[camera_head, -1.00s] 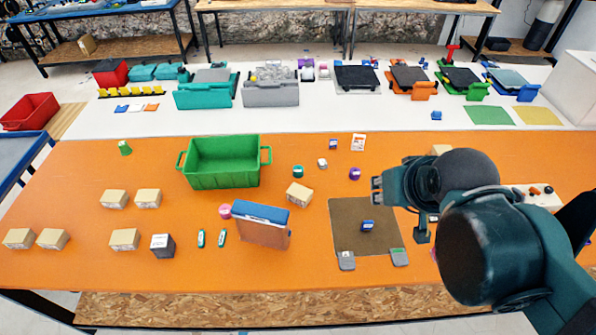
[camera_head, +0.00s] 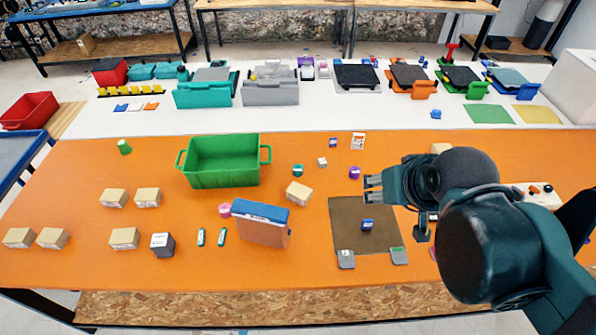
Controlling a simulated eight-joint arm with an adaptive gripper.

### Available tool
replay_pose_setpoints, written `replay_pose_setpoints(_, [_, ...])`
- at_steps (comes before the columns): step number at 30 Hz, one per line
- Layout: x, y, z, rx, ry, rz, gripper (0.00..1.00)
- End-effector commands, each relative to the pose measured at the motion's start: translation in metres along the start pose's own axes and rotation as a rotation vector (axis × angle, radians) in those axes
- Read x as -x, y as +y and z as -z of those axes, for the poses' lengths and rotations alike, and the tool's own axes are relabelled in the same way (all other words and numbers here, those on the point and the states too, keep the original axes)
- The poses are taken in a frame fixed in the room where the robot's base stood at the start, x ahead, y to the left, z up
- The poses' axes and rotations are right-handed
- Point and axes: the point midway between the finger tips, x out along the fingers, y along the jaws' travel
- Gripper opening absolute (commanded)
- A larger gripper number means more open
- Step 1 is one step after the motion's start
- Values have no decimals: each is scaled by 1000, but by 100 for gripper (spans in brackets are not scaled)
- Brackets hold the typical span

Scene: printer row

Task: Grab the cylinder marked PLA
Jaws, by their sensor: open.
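Several small cylinders stand on the orange table: a green one (camera_head: 124,147) at the far left, a teal one (camera_head: 298,171) right of the green bin, a pink one (camera_head: 225,210) left of the blue-topped box, and a purple one (camera_head: 354,173). Their markings are too small to read, so I cannot tell which says PLA. My gripper (camera_head: 371,189) is open and empty, pointing left over the table near the brown mat's top edge. In the picture it is just below and right of the purple cylinder; no contact shows.
A green bin (camera_head: 223,183) stands at the back centre. A blue-topped box (camera_head: 262,226) stands left of the brown mat (camera_head: 350,238), which bears a small blue item (camera_head: 367,225). Several cardboard boxes (camera_head: 124,238) lie at left.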

Motion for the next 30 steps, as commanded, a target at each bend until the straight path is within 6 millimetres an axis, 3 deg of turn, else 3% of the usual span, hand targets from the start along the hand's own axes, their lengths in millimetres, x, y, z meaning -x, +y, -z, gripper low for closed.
replay_pose_setpoints(13, [-4,-4,14,45,-22,6,43])
replay_pose_setpoints(30, [-35,-25,71,260,-127,42,43])
